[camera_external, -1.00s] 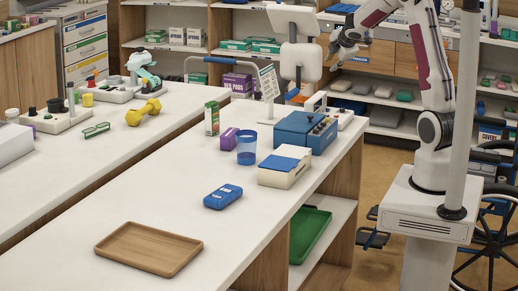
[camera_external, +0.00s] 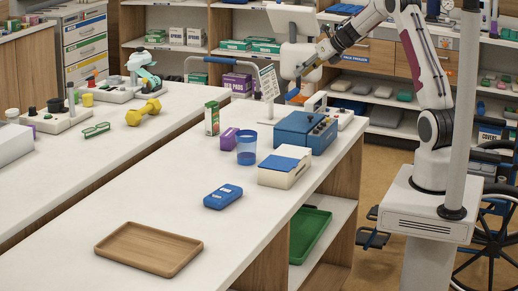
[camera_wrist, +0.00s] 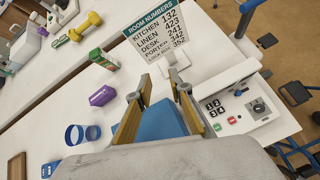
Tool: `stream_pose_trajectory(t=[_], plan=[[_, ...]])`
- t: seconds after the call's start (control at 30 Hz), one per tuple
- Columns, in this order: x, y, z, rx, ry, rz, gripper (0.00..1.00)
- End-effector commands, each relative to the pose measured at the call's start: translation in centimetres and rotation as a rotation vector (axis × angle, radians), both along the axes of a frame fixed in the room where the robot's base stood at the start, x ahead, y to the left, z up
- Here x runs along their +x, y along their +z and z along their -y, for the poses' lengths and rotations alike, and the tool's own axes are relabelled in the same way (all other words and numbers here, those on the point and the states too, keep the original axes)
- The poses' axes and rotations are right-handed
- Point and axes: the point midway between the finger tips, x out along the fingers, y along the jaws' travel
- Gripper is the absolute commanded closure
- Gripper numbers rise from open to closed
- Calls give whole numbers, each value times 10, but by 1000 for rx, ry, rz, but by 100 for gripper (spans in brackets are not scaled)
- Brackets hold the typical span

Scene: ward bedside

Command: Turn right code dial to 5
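A blue box (camera_external: 295,130) stands near the right edge of the long white table, with several small dark dials (camera_external: 320,126) on its top right side. I cannot read any dial settings. In the wrist view the blue box (camera_wrist: 160,122) shows partly between my fingers, and its dials are not visible there. My gripper (camera_external: 300,78) is in the air above and behind the box, apart from it. In the wrist view my gripper (camera_wrist: 160,84) has its two tan fingers spread with nothing held between them.
A room-numbers sign (camera_wrist: 158,35) stands behind the box. A white keypad panel (camera_wrist: 235,112) with red and green buttons is beside it. A blue cup (camera_external: 246,148), purple box (camera_external: 229,138), white-and-blue box (camera_external: 284,168) and wooden tray (camera_external: 150,249) share the table. The front middle is mostly clear.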

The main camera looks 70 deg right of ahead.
Motion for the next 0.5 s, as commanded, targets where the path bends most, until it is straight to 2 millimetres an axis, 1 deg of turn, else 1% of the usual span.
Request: stream_pose_trajectory(t=[0.1,0.27,0.37,0.5], plan=[[-7,-14,-11,-74,182,-67,79],[-24,-31,-28,-169,445,-158,79],[-39,-38,-38,-225,616,-215,79],[-66,-44,-51,-296,864,-292,79]])
